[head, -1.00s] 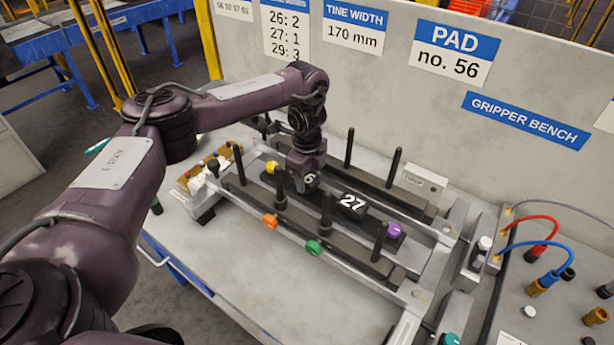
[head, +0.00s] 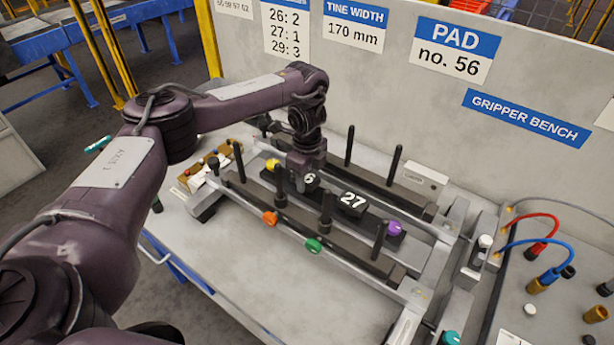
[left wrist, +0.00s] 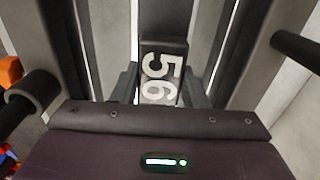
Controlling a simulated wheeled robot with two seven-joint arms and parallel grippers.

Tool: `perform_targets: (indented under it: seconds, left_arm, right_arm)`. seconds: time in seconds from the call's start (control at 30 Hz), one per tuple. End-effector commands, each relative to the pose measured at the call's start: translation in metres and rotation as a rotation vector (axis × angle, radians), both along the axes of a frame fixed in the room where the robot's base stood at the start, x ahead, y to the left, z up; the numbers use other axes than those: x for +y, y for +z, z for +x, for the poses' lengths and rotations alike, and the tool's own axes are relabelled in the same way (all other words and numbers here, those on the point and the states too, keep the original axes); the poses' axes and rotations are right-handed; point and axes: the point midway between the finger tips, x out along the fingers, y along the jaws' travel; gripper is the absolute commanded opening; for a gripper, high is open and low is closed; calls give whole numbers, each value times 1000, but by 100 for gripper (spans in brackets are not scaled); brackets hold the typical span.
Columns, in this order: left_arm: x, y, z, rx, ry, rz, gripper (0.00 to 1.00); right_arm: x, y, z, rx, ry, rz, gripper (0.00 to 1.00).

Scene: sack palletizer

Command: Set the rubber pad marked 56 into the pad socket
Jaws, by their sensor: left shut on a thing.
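The dark rubber pad marked 56 (left wrist: 160,72) shows in the left wrist view, between the two fingers of my left gripper (left wrist: 158,88). The gripper is shut on it. In the head view my left gripper (head: 302,172) points down over the dark middle bar of the bench fixture, and only the 6 of the pad (head: 311,181) shows beside it. A second dark pad marked 27 (head: 352,202) sits on the same bar, to the right. I cannot tell which part is the pad socket, or whether the held pad touches the bar.
Upright black posts (head: 380,243) stand on the rails around the gripper. Orange (head: 270,218), green (head: 314,245), yellow (head: 272,165) and purple (head: 393,228) knobs stick out nearby. A panel with red and blue hoses (head: 540,275) is at the right. The sign PAD no. 56 (head: 453,52) hangs behind.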

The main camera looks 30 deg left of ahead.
Motion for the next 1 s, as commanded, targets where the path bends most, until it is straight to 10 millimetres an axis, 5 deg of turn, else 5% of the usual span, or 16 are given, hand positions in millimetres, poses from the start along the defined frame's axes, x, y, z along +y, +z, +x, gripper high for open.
perform_targets:
  seconds: [0.23,0.57,1.0]
  left_arm:
    - [0,-1,-1,2,-1,0,65]
    - [0,5,0,-1,-1,0,65]
    - [0,72,1,-1,-1,1,65]
  right_arm:
    - [-1,0,0,0,1,-1,36]
    - [-1,0,0,0,1,-2,36]
    - [-1,9,0,0,1,-2,36]
